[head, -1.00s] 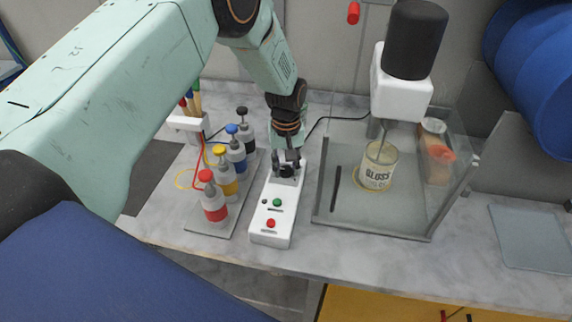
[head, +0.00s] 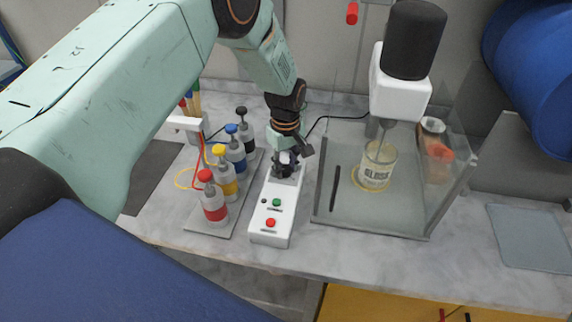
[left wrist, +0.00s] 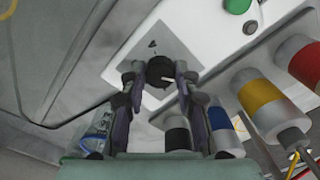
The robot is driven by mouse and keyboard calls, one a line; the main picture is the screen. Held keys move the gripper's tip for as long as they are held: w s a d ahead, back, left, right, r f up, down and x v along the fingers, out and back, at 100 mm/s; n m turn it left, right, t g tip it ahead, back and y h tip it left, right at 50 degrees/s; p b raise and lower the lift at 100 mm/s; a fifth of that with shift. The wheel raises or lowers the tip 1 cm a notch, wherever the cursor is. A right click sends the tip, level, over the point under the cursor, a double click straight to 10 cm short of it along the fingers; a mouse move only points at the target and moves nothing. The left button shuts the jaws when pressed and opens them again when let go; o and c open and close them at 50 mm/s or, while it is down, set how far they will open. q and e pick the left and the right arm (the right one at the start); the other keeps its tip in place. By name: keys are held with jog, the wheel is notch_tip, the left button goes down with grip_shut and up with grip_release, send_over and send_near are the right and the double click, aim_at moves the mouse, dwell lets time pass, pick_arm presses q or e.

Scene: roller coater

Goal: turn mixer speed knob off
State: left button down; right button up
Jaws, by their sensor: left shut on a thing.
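The mixer speed knob (left wrist: 160,72) is a black round knob with a white pointer mark. It sits on a grey plate at the far end of the white control box (head: 270,215). My left gripper (left wrist: 160,76) is shut on the knob, one finger on each side. In the head view my left gripper (head: 288,166) covers most of the knob. The box also bears a green button (head: 276,202) and a red button (head: 271,223). The mixer (head: 400,85) stands to the right, its shaft in a jar labelled GLOSS (head: 376,167). My right gripper is not in view.
Bottles with red (head: 213,202), yellow, blue and black caps stand on a tray just left of the box. A clear-walled enclosure (head: 425,236) surrounds the jar to the right. A black cable runs behind the box. The counter in front is narrow.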

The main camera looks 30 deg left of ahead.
aim_at(285, 168)
pick_arm(q)
jog(key=shift+w+a+r, duration=0.1)
jog(key=shift+w+r, duration=0.2)
jog(key=shift+w, duration=0.05)
jog(key=c, duration=1.4)
grip_release()
jog(key=o, duration=0.4)
jog(key=shift+s+f, duration=0.2)
notch_tip(285, 168, up, 12)
